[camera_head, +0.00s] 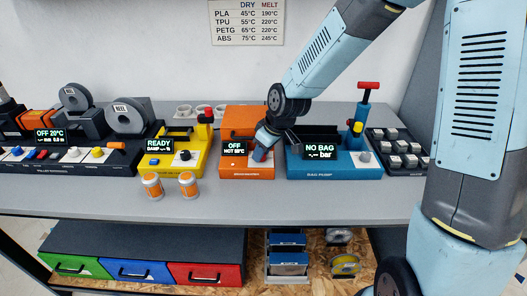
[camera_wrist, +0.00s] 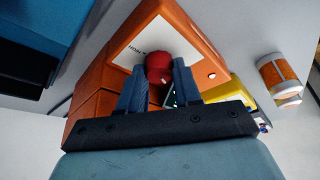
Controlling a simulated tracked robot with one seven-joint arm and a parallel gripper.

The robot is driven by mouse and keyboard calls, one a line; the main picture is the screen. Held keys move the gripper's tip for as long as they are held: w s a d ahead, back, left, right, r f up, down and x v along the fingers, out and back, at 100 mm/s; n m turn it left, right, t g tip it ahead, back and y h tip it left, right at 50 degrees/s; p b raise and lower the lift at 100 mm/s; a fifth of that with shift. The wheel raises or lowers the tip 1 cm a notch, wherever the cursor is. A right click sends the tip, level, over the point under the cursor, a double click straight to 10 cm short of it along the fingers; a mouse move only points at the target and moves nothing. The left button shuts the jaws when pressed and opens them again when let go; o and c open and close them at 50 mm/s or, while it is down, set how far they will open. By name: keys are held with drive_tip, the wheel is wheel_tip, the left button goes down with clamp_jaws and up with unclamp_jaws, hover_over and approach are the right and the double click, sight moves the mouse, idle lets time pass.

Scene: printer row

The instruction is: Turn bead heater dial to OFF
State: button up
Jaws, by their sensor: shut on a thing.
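The orange machine with a dial, which I take as the bead heater (camera_head: 235,171), stands mid-bench; its front label is too small to read surely. Its display (camera_head: 234,149) reads OFF, with a smaller line that looks like HOT and a temperature. My gripper (camera_head: 260,153) is at the right of its sloped face. In the wrist view, the red dial (camera_wrist: 158,66) sits between the two blue fingers of my gripper (camera_wrist: 158,75), which are shut on it. My gripper hides the dial in the head view. The dial's pointer direction cannot be told.
A yellow machine (camera_head: 166,164) stands close on the left, with two orange-white jars (camera_head: 153,186) in front. A blue bag pump (camera_head: 310,171) with a red-handled lever (camera_head: 368,86) stands close on the right. The front bench strip (camera_head: 270,195) is mostly clear.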

drive_tip(key=shift+n, duration=0.5)
idle(0.3)
drive_tip(key=o, duration=0.7)
drive_tip(key=shift+d+r, duration=0.1)
drive_tip(key=shift+r, duration=0.05)
drive_tip(key=shift+v, duration=6.7)
drive_tip(key=shift+w+d, duration=0.15)
drive_tip(key=shift+d, duration=0.05)
